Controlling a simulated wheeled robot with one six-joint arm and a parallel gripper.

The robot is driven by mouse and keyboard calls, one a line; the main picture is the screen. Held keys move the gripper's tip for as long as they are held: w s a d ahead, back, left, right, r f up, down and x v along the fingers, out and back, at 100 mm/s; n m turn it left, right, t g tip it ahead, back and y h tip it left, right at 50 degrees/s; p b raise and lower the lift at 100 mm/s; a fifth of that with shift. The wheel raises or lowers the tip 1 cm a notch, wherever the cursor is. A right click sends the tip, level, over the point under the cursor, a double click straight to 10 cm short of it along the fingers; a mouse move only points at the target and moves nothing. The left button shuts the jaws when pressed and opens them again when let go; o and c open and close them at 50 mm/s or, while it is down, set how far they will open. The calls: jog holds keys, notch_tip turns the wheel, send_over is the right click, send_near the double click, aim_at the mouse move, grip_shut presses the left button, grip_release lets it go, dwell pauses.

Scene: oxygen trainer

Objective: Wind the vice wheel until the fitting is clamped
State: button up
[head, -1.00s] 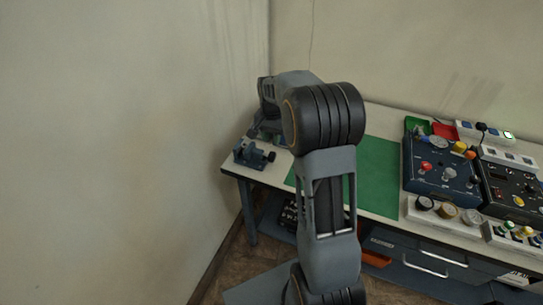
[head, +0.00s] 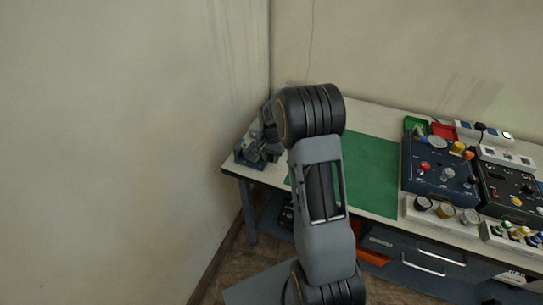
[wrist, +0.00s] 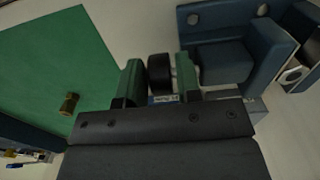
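The blue vice (head: 246,154) stands at the left end of the bench, partly hidden by my arm. In the wrist view its blue body (wrist: 225,60) fills the upper right. A pale hexagonal piece, perhaps the fitting (wrist: 292,75), shows by the jaws at the right edge; whether it is gripped I cannot tell. The black vice wheel (wrist: 160,72) lies between the green-padded fingers of my gripper (wrist: 159,84). The fingers are apart, one on each side of the wheel, with narrow gaps showing. In the head view my gripper is hidden by my arm.
A small brass piece (wrist: 69,103) sits on the green mat (wrist: 50,60). Blue and black control boxes (head: 440,172), gauges (head: 445,210) and trays fill the bench's right side. A wall rises close on the left.

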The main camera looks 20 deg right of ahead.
grip_shut()
jog(key=shift+d+r+p, duration=0.1)
jog(key=shift+r+p, duration=0.05)
jog(key=shift+p, duration=0.2)
jog(key=shift+w+g+y+p, duration=0.1)
jog(key=shift+g+y+p, duration=0.5)
jog(key=shift+y, duration=0.1)
jog(key=shift+w+d+g+y+p, duration=0.1)
jog(key=shift+g+y+p, duration=0.3)
jog(key=shift+g+y, duration=0.2)
jog(key=shift+w+d+g+y+p, duration=0.1)
jog(key=shift+g+y+p, duration=0.25)
jog(key=shift+g+y, duration=0.25)
jog(key=shift+w+d+f+g+y, duration=0.1)
jog(key=shift+g+y, duration=0.45)
jog(key=shift+y, duration=0.05)
jog(key=shift+d+f+g+y, duration=0.1)
jog(key=shift+g+y, duration=0.45)
jog(key=shift+y, duration=0.05)
jog(key=shift+g+y+b, duration=0.6)
jog(key=shift+y+b, duration=0.1)
